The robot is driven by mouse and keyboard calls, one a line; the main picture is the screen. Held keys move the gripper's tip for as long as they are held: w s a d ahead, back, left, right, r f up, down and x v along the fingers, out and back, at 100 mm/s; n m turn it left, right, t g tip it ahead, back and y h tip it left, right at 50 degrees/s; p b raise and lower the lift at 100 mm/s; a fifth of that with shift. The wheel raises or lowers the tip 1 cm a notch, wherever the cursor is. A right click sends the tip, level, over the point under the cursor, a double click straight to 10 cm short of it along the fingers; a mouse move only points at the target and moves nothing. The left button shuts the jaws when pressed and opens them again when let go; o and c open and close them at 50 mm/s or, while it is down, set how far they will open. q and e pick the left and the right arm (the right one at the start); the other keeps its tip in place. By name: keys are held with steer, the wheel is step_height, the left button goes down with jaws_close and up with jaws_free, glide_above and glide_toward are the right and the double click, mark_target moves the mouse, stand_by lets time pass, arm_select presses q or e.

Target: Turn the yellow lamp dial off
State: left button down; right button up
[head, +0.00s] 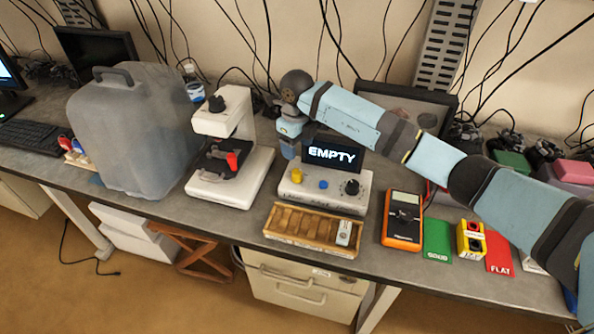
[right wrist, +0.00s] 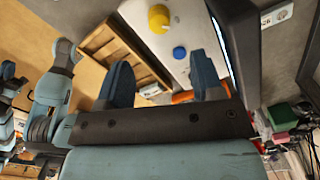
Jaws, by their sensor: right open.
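The yellow dial (head: 297,175) sits on the left of the front of a white box (head: 325,195) that carries a dark screen reading EMPTY (head: 333,153). A blue knob (head: 323,184) and a black knob (head: 352,187) are to its right. My right gripper (head: 289,152) points down just behind the box, left of the screen. In the right wrist view its two blue fingers (right wrist: 160,63) are apart with nothing held between them. The yellow dial (right wrist: 158,18) shows beyond the fingertips, clear of them, with the blue knob (right wrist: 179,52) nearer. My left gripper is not seen.
A wooden tray (head: 285,233) lies in front of the box. A microscope (head: 230,150) and a large grey jug (head: 130,130) stand to the left. An orange meter (head: 402,220) and a yellow button box (head: 470,240) are to the right. My right arm crosses above the bench's right side.

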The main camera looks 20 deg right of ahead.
mark_target(297, 171)
step_height(297, 171, down, 10)
steer(key=shift+f+p, duration=0.15)
steer(key=shift+p, duration=0.6)
steer(key=c, duration=0.9)
